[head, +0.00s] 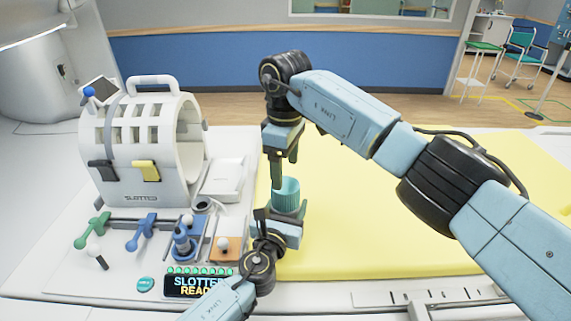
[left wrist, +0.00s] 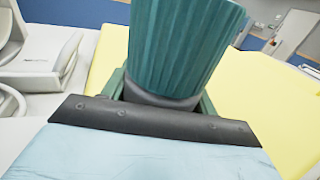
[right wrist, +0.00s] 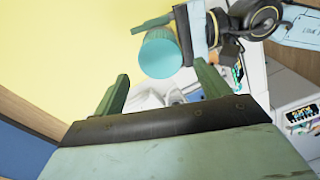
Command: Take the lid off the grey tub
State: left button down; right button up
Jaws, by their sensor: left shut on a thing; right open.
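A ribbed teal lid (head: 286,193) sits on top of the grey tub (left wrist: 160,97), whose dark lower part shows between my left fingers in the left wrist view. My left gripper (head: 281,222) is shut on the tub and holds it upright near the mat's left edge. The tub is mostly hidden by that gripper in the head view. My right gripper (head: 282,170) is open and empty, pointing down just above the lid. In the right wrist view the lid's round top (right wrist: 160,56) shows beyond the open fingers, apart from them.
A white slotted magnet housing (head: 140,150) stands at the left. In front of it are green and blue handled tools (head: 140,232), an orange block (head: 224,248) and a display panel (head: 198,285). The yellow mat (head: 350,220) at the right is clear.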

aim_at(285, 185)
jog(key=shift+f, duration=4)
jog(key=shift+c, duration=0.2)
